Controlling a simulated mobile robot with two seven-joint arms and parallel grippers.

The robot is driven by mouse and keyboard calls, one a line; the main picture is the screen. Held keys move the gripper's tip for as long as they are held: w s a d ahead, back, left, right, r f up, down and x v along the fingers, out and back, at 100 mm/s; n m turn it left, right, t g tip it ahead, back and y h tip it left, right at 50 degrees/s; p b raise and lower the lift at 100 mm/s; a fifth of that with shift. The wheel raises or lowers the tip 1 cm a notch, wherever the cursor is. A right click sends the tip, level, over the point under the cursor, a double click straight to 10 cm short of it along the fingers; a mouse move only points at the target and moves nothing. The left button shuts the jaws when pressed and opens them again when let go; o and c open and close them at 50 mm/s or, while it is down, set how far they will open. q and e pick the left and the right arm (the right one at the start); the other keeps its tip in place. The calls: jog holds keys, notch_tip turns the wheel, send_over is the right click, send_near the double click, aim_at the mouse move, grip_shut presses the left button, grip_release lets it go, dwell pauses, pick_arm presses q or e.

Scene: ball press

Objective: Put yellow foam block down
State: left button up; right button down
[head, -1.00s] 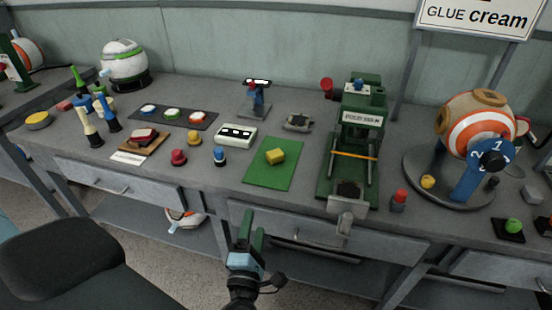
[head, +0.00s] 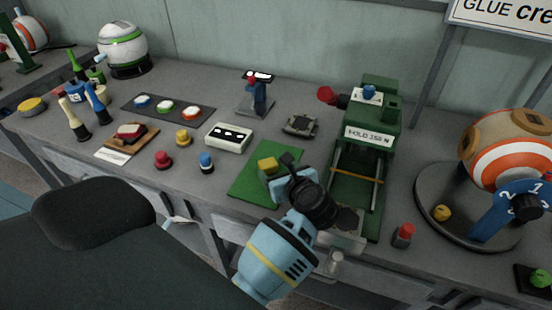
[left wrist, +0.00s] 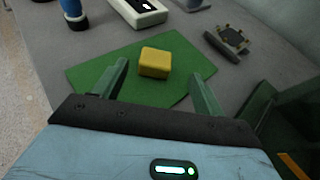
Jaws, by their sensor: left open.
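The yellow foam block (head: 267,165) rests on the green mat (head: 242,181) on the workbench. In the left wrist view the block (left wrist: 155,62) lies on the green mat (left wrist: 100,68), ahead of and between my two open fingers. My left gripper (left wrist: 160,88) is open, with a finger on each side and nothing visible between the tips. In the head view my left gripper (head: 278,172) reaches over the mat by the block, and the wrist hides part of the mat. My right gripper is not in view.
A green press (head: 373,133) stands right of the mat. A white box (head: 228,138) and a grey device (head: 299,125) lie behind the mat. Blue (head: 206,162) and red (head: 163,159) buttons stand to its left. A round turntable (head: 430,200) with a striped ball is at right.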

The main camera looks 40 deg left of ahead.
aim_at(268, 163)
pick_arm(q)
jog(key=shift+s+a, duration=0.15)
jog(key=shift+a, duration=0.05)
jog(key=shift+x, duration=0.85)
jog(key=shift+a+f, duration=0.15)
jog(key=shift+a, duration=0.1)
jog(key=shift+w+a+f, duration=0.1)
jog(key=shift+w+a, duration=0.3)
jog(key=shift+a, duration=0.1)
jog(key=x, duration=0.4)
jog(key=shift+f+p, duration=0.15)
jog(key=shift+p, duration=0.25)
jog(key=shift+d, duration=0.1)
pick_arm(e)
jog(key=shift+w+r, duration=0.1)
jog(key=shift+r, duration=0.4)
pick_arm(q)
jog(key=c, duration=1.1)
notch_tip(268, 163, up, 10)
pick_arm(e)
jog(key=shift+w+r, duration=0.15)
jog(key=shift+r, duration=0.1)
